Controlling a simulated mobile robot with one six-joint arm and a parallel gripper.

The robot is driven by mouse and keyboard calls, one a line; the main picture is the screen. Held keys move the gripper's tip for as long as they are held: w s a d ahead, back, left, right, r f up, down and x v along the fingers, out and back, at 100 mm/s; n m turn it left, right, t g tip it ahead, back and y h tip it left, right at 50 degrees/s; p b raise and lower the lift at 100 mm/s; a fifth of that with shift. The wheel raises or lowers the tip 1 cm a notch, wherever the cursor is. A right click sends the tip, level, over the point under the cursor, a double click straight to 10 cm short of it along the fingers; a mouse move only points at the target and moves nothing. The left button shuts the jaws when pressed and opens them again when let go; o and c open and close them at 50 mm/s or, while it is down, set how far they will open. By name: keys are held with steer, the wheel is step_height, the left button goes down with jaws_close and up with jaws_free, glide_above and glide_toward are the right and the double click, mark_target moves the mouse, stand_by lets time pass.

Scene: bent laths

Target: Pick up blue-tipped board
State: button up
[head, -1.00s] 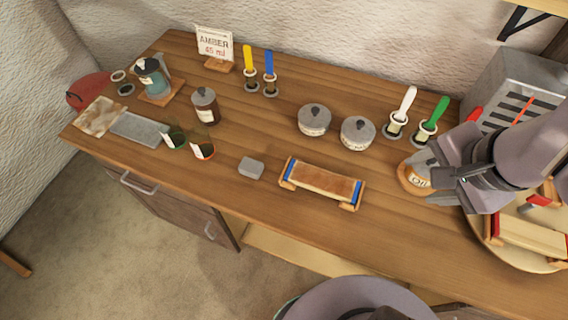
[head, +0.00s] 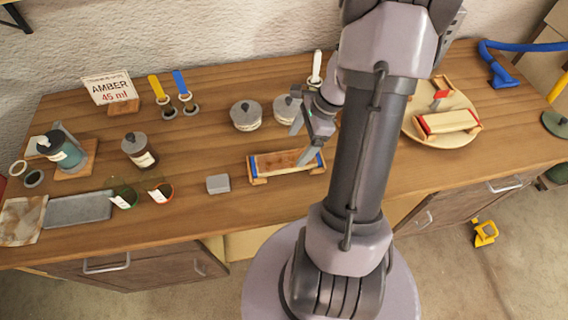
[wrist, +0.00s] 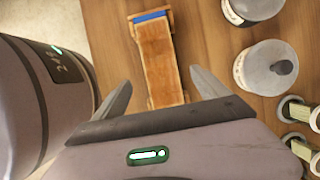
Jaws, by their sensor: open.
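The blue-tipped board (head: 287,162) is a brown lath with a blue band at each end, resting across a small wooden stand on the bench. It also shows in the wrist view (wrist: 158,62), running lengthwise, with its far blue end (wrist: 151,17) visible and its near end hidden behind my gripper body. My gripper (head: 303,140) is open and empty, above and beside the right part of the board. In the wrist view my gripper (wrist: 160,92) has a finger on each side of the board's line, apart from it.
Two grey lidded jars (head: 246,115) (head: 287,107) stand just behind the board. A grey block (head: 218,184) lies to its left. A round tray (head: 413,127) with a red-tipped board (head: 447,121) is to the right. Bare bench lies in front of the board.

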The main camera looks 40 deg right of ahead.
mark_target(286, 160)
steer(key=b+x, duration=0.3)
steer(key=x, duration=0.4)
steer(key=shift+w+a, duration=0.1)
steer(key=shift+w, duration=0.05)
steer(key=shift+r, duration=0.15)
steer(key=shift+c, duration=0.5)
steer(key=c, duration=1.5)
